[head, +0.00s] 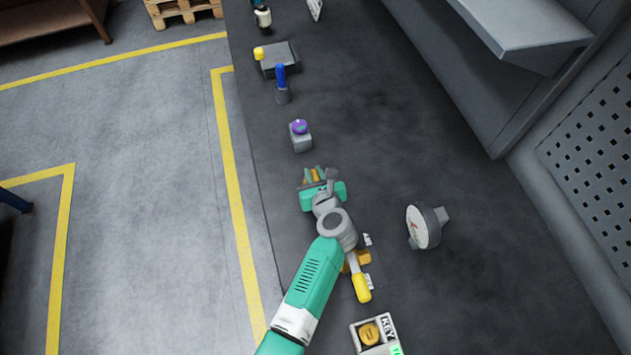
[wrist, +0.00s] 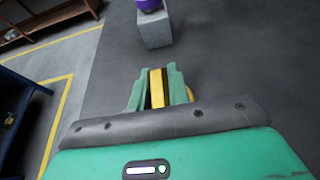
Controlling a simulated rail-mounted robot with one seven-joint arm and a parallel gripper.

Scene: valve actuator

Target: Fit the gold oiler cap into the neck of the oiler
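My gripper (head: 313,176) is above the dark bench near its left edge, in front of the grey block with the purple top. In the wrist view my green fingers (wrist: 157,92) stand on both sides of a gold piece (wrist: 156,86), which looks like the oiler cap. The gold also shows between the fingertips in the head view (head: 314,175). The fingers appear closed on it. More gold shows right of the right finger; I cannot tell whether it is the same piece. I cannot clearly make out the oiler or its neck in either view.
A grey block with a purple top (head: 300,135) stands ahead of my gripper. Beyond it are a blue-handled lever (head: 281,84) and a dark box (head: 279,62). A gauge (head: 424,227), a yellow-handled valve (head: 361,287) and a key box (head: 374,335) are nearby. The bench's right side is largely clear.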

